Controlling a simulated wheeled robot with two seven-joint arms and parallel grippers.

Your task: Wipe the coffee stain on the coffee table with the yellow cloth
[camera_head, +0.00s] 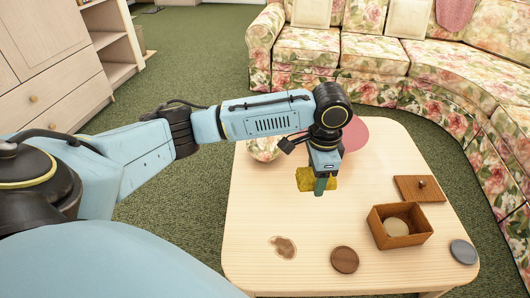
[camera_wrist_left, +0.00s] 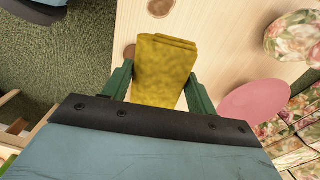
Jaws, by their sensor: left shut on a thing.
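The yellow cloth (camera_head: 304,179) is held in my left gripper (camera_head: 321,184), and the cloth also shows folded in the left wrist view (camera_wrist_left: 165,68). The green fingers of my left gripper (camera_wrist_left: 160,92) are on either side of it. The cloth looks to be above the middle of the coffee table (camera_head: 258,205); its exact height is hard to tell. The brown coffee stain (camera_head: 283,247) lies near the table's front left, nearer to me than the cloth and apart from it. A brown patch at the top of the wrist view (camera_wrist_left: 160,7) looks like the stain. My right gripper is not in view.
A round wooden coaster (camera_head: 344,260) lies right of the stain. An open wooden box (camera_head: 408,241), its lid (camera_head: 432,190) and a grey disc (camera_head: 463,251) are on the right. A floral bowl (camera_head: 262,151) and pink disc (camera_head: 355,134) are at the back. A floral sofa (camera_head: 375,55) stands beyond.

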